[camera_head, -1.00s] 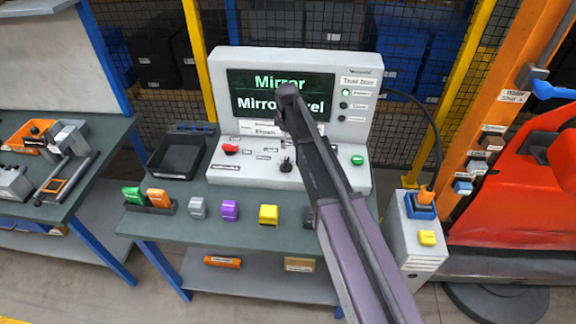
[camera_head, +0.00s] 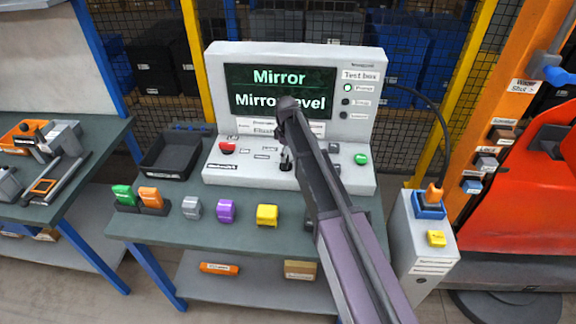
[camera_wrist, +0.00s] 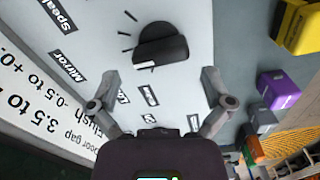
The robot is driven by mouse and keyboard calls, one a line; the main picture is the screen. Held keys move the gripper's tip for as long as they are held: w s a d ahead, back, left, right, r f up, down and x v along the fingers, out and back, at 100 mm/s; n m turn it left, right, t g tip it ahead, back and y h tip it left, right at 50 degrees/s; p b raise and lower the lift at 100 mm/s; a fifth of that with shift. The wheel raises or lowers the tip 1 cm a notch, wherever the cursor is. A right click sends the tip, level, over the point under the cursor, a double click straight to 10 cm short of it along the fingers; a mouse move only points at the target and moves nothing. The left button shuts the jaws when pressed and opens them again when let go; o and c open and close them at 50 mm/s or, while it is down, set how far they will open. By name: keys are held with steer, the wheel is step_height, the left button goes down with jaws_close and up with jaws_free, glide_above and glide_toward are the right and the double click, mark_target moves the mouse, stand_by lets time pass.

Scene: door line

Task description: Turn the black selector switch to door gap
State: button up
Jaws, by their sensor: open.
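The black selector switch (camera_head: 285,163) sits on the sloped front panel of the grey test box (camera_head: 221,75), partly hidden by my arm in the head view. In the wrist view the switch (camera_wrist: 161,45) is a round black knob with a raised grip bar and a white mark, with tick lines beside it. Labels lie around it; "Mirror" (camera_wrist: 68,66) and "Speaker" are partly readable. The screen (camera_head: 260,82) reads "Mirror" and "Mirror level". My gripper (camera_wrist: 161,82) is open and empty; its fingertips appear apart, just below the knob in the picture. I cannot tell the remaining distance.
A red control (camera_head: 227,147) and a green button (camera_head: 361,159) flank the switch. A black tray (camera_head: 170,155) stands left of the test box. Grey, purple (camera_head: 226,211) and yellow (camera_head: 267,214) blocks line the table front. A grey box stands at right.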

mark_target(287, 160)
steer(key=shift+f+b, duration=1.65)
steer(key=shift+f, duration=0.25)
steer(key=c, duration=0.7)
steer(key=shift+d, duration=0.2)
steer(key=shift+c, duration=0.3)
steer(key=shift+a, duration=0.2)
steer(key=shift+c, duration=0.2)
steer(key=shift+a, duration=0.15)
